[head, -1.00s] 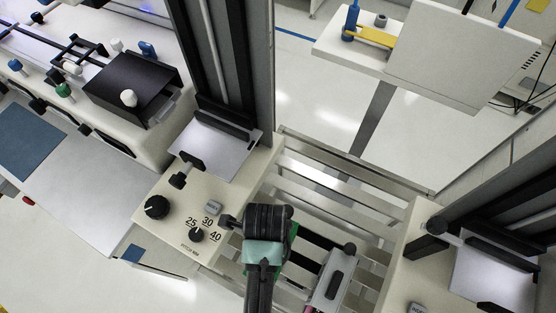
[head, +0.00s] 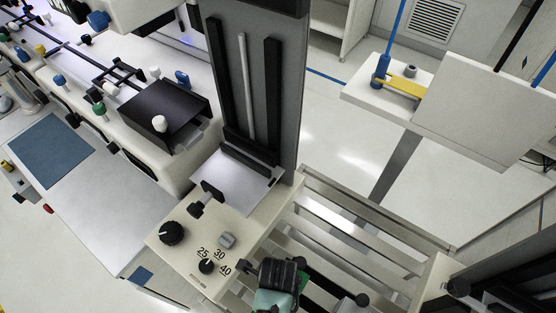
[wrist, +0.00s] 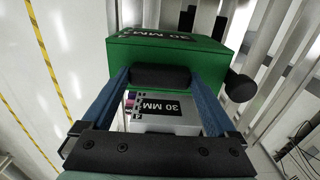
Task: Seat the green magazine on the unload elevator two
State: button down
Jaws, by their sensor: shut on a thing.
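The green magazine (wrist: 195,58) has a "30 MM" label and a dark handle bar. My gripper (wrist: 165,77) is shut on that bar, with a blue finger at each end. In the head view only a green sliver (head: 304,280) shows beside my wrist; my fingers are hidden. A cream elevator unit (head: 185,240) has a bare metal platform (head: 238,187) before a dark upright column. No magazine stands on this platform. Its pitch knob (head: 206,267) is marked 25, 30, 40. No elevator number is readable.
A grey magazine (wrist: 165,122), also labelled "30 MM", shows beyond my fingers in the wrist view. Metal rails (head: 350,215) run between this unit and a second cream unit (head: 434,283) at lower right. A black clamp post (head: 205,197) stands at the platform's front edge.

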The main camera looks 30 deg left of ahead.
jog(key=shift+f+p, duration=0.3)
jog(key=shift+f, duration=1.15)
jog(key=shift+f, duration=0.15)
grip_release()
jog(key=shift+f, duration=0.1)
jog(key=shift+f+b, duration=0.15)
jog(key=shift+b, duration=0.3)
notch_tip(320, 180, up, 13)
jog(key=shift+a, duration=0.15)
